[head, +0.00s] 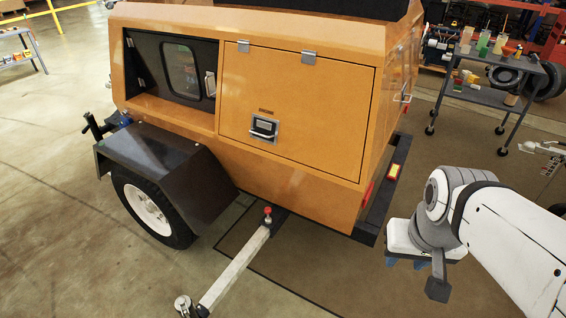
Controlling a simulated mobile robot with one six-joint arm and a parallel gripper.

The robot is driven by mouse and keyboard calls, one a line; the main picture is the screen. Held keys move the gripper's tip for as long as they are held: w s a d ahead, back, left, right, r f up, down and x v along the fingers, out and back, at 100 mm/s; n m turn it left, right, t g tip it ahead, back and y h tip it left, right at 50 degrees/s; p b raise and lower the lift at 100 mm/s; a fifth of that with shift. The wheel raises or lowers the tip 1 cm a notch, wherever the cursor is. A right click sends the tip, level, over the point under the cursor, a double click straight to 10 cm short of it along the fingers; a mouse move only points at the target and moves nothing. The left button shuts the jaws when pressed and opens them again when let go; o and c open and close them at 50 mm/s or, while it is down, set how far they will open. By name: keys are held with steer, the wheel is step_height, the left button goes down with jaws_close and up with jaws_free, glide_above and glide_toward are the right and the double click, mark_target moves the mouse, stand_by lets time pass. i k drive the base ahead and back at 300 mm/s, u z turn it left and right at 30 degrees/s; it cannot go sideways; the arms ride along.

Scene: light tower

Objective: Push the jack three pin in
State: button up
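An orange light tower trailer (190,120) fills the middle of the head view. A pale outrigger bar (236,267) reaches out from under its near side toward the lower left. A small pin with a red knob (267,212) stands upright near the bar's inner end; how deep it sits is too small to tell. A jack foot or fitting (186,304) is at the bar's outer end, partly cut off by the frame. No label shows which jack is number three. My gripper (406,264) is right of the trailer's rear corner, away from the pin, pointing down. Its two blue fingers look apart and empty.
The trailer's black fender (158,166) and wheel (148,212) stand left of the bar. The dark rear bumper (385,195) lies between my gripper and the bar. A cart with bottles (490,90) stands at the back right. Floor in front is clear.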

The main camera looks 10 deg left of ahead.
mark_target(268, 210)
steer(key=u, duration=0.85)
steer(key=i, duration=1)
steer(key=u, duration=0.2)
steer(key=k, duration=0.9)
steer(key=z, duration=0.35)
steer(key=i, duration=1)
steer(key=z, duration=0.05)
